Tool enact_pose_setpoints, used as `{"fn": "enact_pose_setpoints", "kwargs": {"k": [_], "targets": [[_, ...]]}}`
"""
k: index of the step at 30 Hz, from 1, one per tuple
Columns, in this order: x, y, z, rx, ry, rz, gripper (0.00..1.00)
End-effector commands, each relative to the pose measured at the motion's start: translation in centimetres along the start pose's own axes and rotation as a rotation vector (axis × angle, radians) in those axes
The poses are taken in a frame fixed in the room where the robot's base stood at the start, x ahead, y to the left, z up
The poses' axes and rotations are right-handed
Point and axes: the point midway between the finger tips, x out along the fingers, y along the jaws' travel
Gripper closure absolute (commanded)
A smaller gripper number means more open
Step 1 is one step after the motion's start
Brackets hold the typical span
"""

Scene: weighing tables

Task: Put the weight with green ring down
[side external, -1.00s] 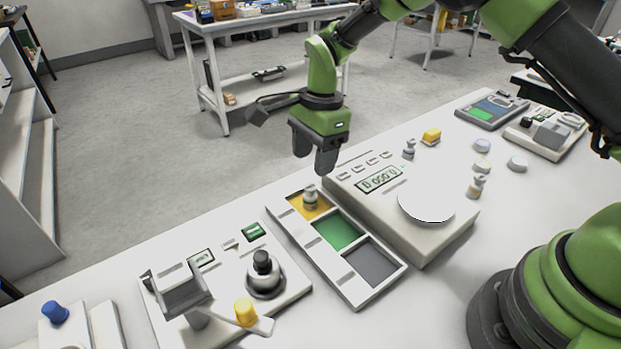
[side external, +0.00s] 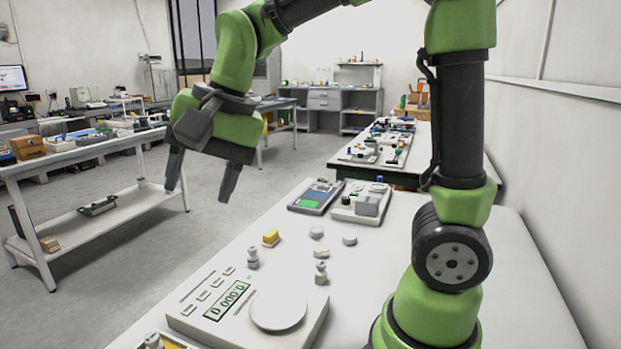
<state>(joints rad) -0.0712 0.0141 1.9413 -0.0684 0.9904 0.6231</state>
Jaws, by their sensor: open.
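My gripper (side external: 200,195) is open and empty, raised at the left, with its two fingers pointing down and well apart. A small metal weight (side external: 152,341) stands at the bottom left edge, at the yellow compartment (side external: 175,347) of the tray; its lower part is cut off by the frame. Two more weights stand on the table: one (side external: 253,258) behind the scale and one (side external: 321,273) to the right of the first. I cannot make out a green ring on any of them.
The white scale (side external: 315,325) has an empty round pan (side external: 279,309) and its display reads zeros.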

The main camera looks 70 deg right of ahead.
Motion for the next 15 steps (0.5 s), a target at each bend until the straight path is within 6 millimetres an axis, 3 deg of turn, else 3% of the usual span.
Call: {"fn": "enact_pose_setpoints", "kwargs": {"k": [3,6,10,15], "targets": [[-3.4,3.1,1.9,-0.173,0.062,-0.077,0.46],[-5.0,5.7,3.6,-0.315,0.116,-0.122,0.46],[-5.8,8.4,5.3,-0.463,0.179,-0.161,0.46],[-5.8,10.2,6.5,-0.569,0.228,-0.180,0.46]]}}
